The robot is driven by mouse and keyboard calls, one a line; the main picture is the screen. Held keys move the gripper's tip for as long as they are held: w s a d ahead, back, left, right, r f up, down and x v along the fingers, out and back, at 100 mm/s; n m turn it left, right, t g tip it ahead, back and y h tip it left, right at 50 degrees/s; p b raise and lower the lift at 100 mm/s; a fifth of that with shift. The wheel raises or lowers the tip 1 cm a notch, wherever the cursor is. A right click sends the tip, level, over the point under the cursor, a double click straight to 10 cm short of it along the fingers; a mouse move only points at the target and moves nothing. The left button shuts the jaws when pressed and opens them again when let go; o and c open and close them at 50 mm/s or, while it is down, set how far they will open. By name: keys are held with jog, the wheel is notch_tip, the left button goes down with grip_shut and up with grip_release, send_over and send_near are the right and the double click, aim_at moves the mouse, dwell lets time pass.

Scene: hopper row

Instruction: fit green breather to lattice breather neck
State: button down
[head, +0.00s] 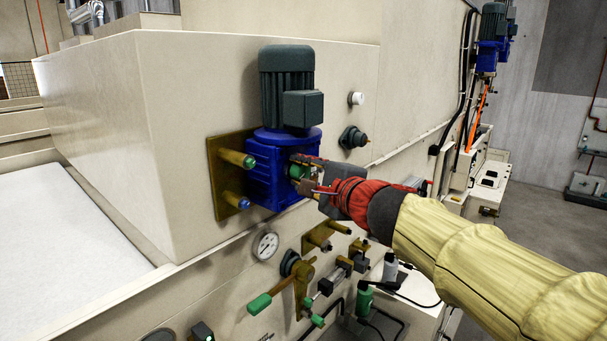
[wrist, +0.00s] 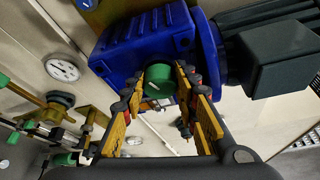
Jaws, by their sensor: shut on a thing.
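The green breather (wrist: 158,82) is a round green cap between my fingertips in the wrist view, against the face of the blue gear housing (wrist: 140,45). My gripper (wrist: 161,88) is shut on it. In the head view the green breather (head: 296,171) shows just past the fingers of my gripper (head: 302,178), at the right face of the blue gear housing (head: 268,178). The neck is hidden behind the breather and fingers. I cannot tell whether the breather touches it, or see a lattice mark.
A dark green motor (head: 286,82) stands on the housing. A brass plate (head: 220,180) at its left bears a green-ended and a blue-ended stub. Below are a gauge (head: 266,246) and a green-handled valve (head: 262,303). A dark fitting (head: 352,138) sits on the wall right of the housing.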

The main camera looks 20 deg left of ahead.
jog(key=c, duration=1.3)
grip_release()
jog(key=v, duration=1.2)
